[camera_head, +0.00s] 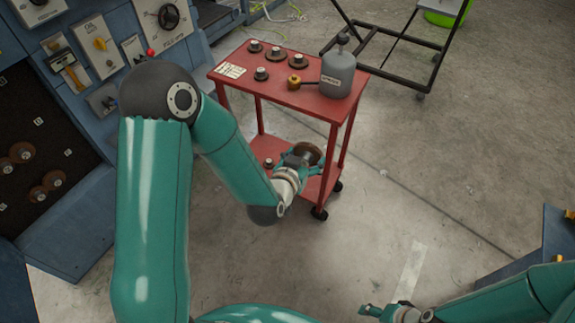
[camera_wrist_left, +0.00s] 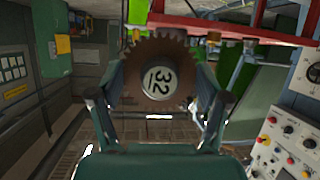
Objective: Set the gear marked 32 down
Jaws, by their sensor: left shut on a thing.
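The gear marked 32 (camera_wrist_left: 158,82) is a brown toothed disc with a pale hub, and its number faces the left wrist view. My left gripper (camera_head: 303,160) is shut on this gear, with one finger on each side. In the head view the gear (camera_head: 308,152) shows as a dark brown disc at the gripper's tip, beside the front of the red cart (camera_head: 226,75) and seen against its lower shelf. I cannot tell whether it touches the shelf. My right gripper (camera_head: 384,312) is at the bottom edge, away from the cart; its fingers are too unclear to judge.
The cart's top holds several small gears (camera_head: 276,55), a grey canister (camera_head: 338,73) and a brass piece (camera_head: 294,82). A small gear (camera_head: 268,163) sits on the lower shelf. A black frame (camera_head: 388,42) stands behind.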

